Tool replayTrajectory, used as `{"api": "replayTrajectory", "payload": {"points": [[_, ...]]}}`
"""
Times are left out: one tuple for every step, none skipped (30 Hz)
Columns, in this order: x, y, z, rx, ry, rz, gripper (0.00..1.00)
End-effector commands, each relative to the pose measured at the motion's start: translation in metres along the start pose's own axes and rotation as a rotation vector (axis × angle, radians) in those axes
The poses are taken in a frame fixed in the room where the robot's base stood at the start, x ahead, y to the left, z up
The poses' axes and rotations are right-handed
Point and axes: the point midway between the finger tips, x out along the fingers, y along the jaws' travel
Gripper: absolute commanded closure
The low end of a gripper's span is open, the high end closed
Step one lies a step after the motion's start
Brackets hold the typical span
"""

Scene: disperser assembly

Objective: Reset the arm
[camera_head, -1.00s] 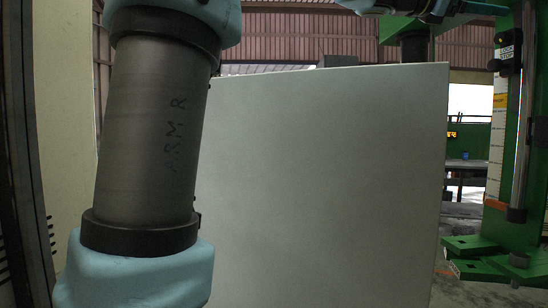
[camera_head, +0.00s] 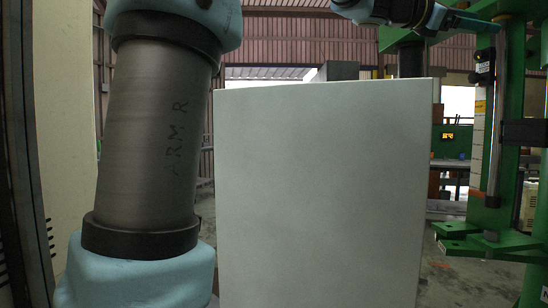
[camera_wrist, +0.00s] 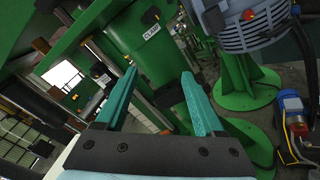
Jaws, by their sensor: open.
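My gripper (camera_wrist: 158,95) shows in the wrist view. Its two teal fingers are apart, with nothing held between them. Beyond the fingers stands a green column (camera_wrist: 150,50) with a white label. In the head view my arm crosses the left side, and more of my arm shows at the top right near the green machine frame (camera_head: 507,120). My fingertips cannot be made out clearly in the head view.
A large white box-shaped panel (camera_head: 320,190) fills the middle of the head view. A green base plate (camera_head: 490,240) stands at the right. The wrist view shows a grey motor housing (camera_wrist: 250,22) and a blue and yellow device (camera_wrist: 291,108) on the floor. Open floor (camera_head: 460,280) shows right of the panel.

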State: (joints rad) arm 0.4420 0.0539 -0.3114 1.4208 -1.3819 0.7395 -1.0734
Motion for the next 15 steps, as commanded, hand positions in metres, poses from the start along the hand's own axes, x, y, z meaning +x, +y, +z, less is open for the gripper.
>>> {"api": "replayTrajectory", "payload": {"points": [[-0.001, -0.001, -0.005, 0.011, 0.013, -0.002, 0.30], [-0.002, -0.002, -0.011, 0.019, 0.025, -0.004, 0.30], [-0.003, -0.003, -0.017, 0.028, 0.040, -0.006, 0.30], [-0.004, -0.004, -0.022, 0.035, 0.050, -0.007, 0.30], [-0.004, -0.004, -0.027, 0.043, 0.062, -0.009, 0.30], [-0.005, -0.006, -0.035, 0.054, 0.079, -0.012, 0.30], [-0.007, -0.007, -0.042, 0.064, 0.095, -0.015, 0.30], [-0.008, -0.008, -0.049, 0.074, 0.110, -0.018, 0.30], [-0.010, -0.010, -0.058, 0.088, 0.130, -0.022, 0.30], [-0.012, -0.011, -0.067, 0.100, 0.149, -0.027, 0.30], [-0.014, -0.013, -0.076, 0.114, 0.168, -0.033, 0.30], [-0.017, -0.016, -0.087, 0.130, 0.193, -0.041, 0.30], [-0.020, -0.018, -0.097, 0.146, 0.215, -0.048, 0.30], [-0.023, -0.020, -0.107, 0.159, 0.235, -0.055, 0.30], [-0.028, -0.023, -0.122, 0.182, 0.267, -0.067, 0.30]]}}
